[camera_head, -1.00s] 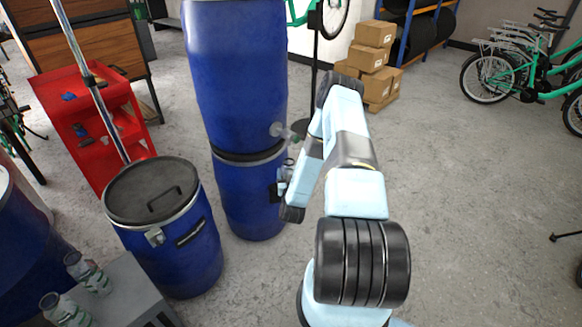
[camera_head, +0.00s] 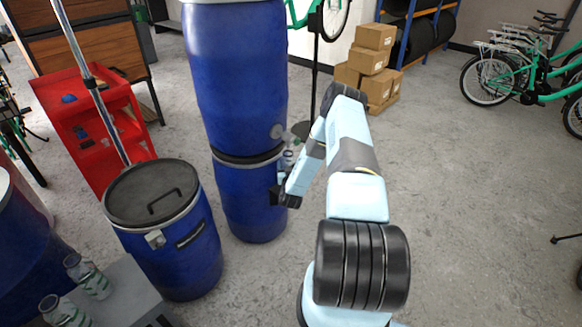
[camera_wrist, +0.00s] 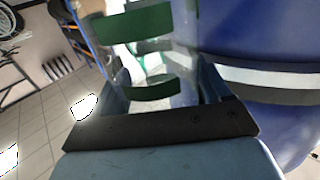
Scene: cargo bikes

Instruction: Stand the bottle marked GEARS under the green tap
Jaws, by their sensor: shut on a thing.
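A clear bottle (camera_wrist: 150,65) with green label bands is between my gripper's fingers (camera_wrist: 160,92) in the wrist view; the mark on it is not readable. In the head view the bottle (camera_head: 287,160) shows small beside the blue drum stack, and my gripper (camera_head: 283,176) is shut on it from below. Whether the bottle touches the tap or any support cannot be told; my arm hides part of this area.
The upper blue drum (camera_head: 238,75) stands on a lower one (camera_head: 245,205). A lidded blue drum (camera_head: 180,255) is at left. Two similar bottles (camera_head: 87,275) (camera_head: 62,312) stand on a grey bench (camera_head: 128,290). Cartons (camera_head: 375,45) are behind.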

